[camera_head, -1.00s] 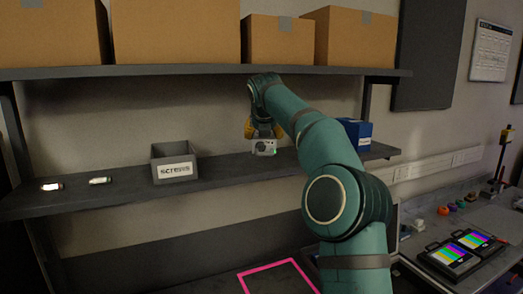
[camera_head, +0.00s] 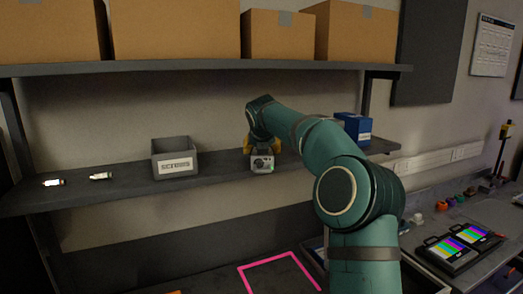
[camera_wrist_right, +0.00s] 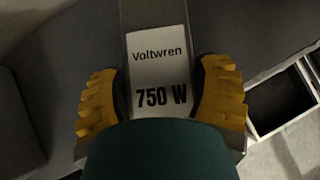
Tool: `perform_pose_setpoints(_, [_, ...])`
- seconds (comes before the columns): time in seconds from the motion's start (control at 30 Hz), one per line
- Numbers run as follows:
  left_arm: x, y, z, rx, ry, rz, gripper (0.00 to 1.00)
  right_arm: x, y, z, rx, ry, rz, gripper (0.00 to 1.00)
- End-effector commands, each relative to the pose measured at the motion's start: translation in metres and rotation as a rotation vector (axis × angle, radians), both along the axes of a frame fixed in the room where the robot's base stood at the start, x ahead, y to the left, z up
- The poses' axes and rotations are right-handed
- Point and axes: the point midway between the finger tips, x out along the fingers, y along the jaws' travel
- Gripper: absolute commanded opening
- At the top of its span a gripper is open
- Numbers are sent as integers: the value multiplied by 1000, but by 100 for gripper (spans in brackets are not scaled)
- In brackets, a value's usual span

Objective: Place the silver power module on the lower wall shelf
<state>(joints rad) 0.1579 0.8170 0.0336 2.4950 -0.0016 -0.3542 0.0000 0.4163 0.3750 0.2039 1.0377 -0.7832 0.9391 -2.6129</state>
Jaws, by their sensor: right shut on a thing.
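The silver power module (camera_head: 262,164) is a grey box with a round vent and a green light on its front. In the right wrist view its white label (camera_wrist_right: 158,70) reads "Voltwren 750 W". My right gripper (camera_head: 261,147) is shut on it, one yellow finger on each side. The module overlaps the front edge of the lower wall shelf (camera_head: 125,189) in the head view. I cannot tell whether it touches the shelf. My left gripper is not in view.
A grey "screws" bin (camera_head: 174,158) stands left of the module, with two small metallic cylinders (camera_head: 53,183) further left. A blue box (camera_head: 354,128) stands to the right. Cardboard boxes (camera_head: 175,30) fill the upper shelf (camera_head: 200,70). A pink outline (camera_head: 270,262) lies below.

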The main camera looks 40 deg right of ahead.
Motion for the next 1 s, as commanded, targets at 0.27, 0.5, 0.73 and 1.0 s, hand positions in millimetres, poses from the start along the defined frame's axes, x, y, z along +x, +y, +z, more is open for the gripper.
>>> perform_pose_setpoints(0.27, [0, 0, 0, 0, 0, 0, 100, 3, -1, -2, -1, -7, -1, 25])
perform_pose_setpoints(0.5, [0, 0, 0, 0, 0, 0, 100, 3, -1, -7, 0, -2, -1, 81])
perform_pose_setpoints(0.73, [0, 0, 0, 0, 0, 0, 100, 3, -1, -7, 0, -3, -1, 100])
perform_pose_setpoints(1.0, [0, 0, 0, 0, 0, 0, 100, -2, 4, 4, 0, -5, 0, 100])
